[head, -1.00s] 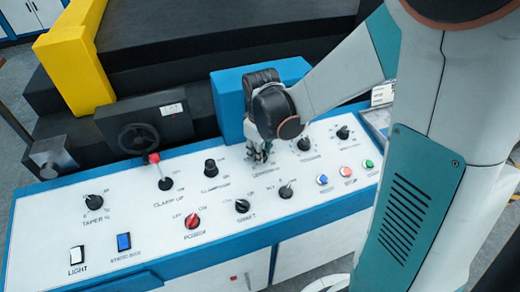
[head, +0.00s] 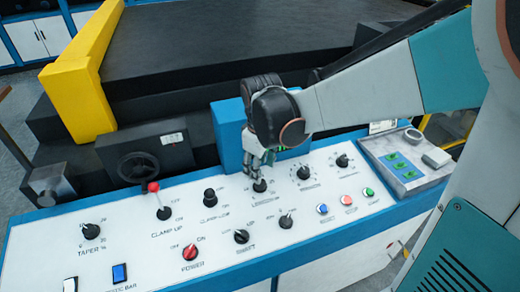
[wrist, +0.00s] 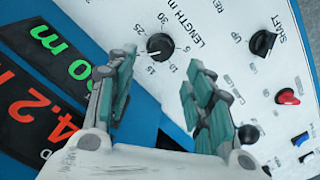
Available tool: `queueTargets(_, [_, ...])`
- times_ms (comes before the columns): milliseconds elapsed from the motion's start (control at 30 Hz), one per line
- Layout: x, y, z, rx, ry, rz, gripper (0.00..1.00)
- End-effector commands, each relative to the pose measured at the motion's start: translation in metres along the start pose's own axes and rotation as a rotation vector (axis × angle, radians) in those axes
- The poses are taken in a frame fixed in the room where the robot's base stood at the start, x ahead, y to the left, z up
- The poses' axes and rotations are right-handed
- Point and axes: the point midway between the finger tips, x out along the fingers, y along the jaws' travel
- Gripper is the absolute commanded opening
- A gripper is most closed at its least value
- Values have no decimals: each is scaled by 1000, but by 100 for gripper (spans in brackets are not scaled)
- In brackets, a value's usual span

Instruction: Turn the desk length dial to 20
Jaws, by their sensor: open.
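The length dial (wrist: 160,46) is a round black knob on the white panel, lettered "LENGTH m" with numbers around it. A pale mark on it seems to face lower left, near 15 and 20; I cannot tell the exact reading. In the head view the dial (head: 260,186) sits just below my gripper (head: 258,161), which points down at the panel. In the wrist view my gripper (wrist: 156,78) is open and empty, its fingers spread. The dial shows beyond the gap between them, apart from both fingers.
A blue box (head: 228,135) rises behind my gripper.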

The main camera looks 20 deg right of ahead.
Motion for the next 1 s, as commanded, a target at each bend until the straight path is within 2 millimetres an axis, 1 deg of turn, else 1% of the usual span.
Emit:
queueTargets(33, [-10, -1, 0, -1, 0, 0, 48])
queueTargets(100, [-22, -1, 1, -1, 0, 0, 48])
queueTargets(200, [-36, -1, 1, -1, 0, 0, 48])
queueTargets(300, [-46, -2, 2, -1, 0, 0, 48])
queueTargets(500, [-54, -2, 2, -1, 1, 0, 48])
queueTargets(800, [-54, -2, 2, 1, 2, 1, 48])
queueTargets(933, [-60, -6, 9, 33, 23, 13, 48])
queueTargets(1000, [-65, -10, 17, 70, 49, 27, 48])
